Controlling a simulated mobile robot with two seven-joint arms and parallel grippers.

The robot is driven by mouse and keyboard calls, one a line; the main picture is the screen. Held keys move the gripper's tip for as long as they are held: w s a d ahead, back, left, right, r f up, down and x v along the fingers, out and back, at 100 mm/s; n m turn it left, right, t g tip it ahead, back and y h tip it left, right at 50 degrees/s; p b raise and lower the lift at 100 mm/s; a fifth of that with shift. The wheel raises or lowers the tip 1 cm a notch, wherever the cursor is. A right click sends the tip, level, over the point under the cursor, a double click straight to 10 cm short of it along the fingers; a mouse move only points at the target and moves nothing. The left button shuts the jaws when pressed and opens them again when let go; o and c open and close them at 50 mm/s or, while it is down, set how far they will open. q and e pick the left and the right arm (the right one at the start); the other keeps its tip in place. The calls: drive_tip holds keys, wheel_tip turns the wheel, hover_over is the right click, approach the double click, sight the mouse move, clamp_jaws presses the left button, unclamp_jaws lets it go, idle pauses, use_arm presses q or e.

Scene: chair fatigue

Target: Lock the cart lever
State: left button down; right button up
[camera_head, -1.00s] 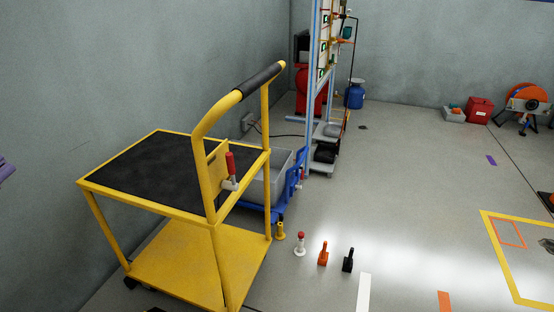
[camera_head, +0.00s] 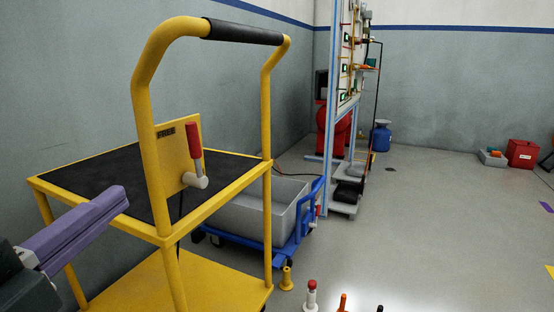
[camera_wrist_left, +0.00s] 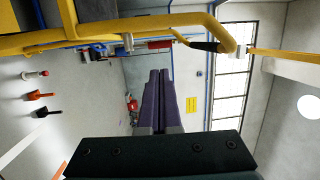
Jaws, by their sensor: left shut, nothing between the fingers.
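The yellow cart (camera_head: 215,205) with a black top stands close in front of me in the head view. Its lever (camera_head: 195,148) has a red grip pointing up and a pale pivot, on a yellow plate with a label (camera_head: 166,133) that seems to read FREE. My left gripper (camera_head: 122,195) comes in from the left, shut and empty, over the near left of the cart top and apart from the lever. In the left wrist view its purple fingers (camera_wrist_left: 160,95) are together, with the cart (camera_wrist_left: 100,35) beyond at the upper left. My right gripper is not in view.
A blue cart with a grey bin (camera_head: 262,212) stands behind the yellow cart. The cart's upright handle (camera_head: 148,120) rises beside the lever. Open floor lies right.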

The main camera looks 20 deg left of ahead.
use_arm(q)
drive_tip(key=shift+s, duration=0.15)
drive_tip(key=p, duration=0.3)
approach(190, 143)
drive_tip(key=w, duration=0.4)
drive_tip(key=w+a, duration=0.1)
drive_tip(key=w, duration=0.1)
drive_tip(key=shift+w+r, duration=0.3)
drive_tip(key=shift+w, duration=0.1)
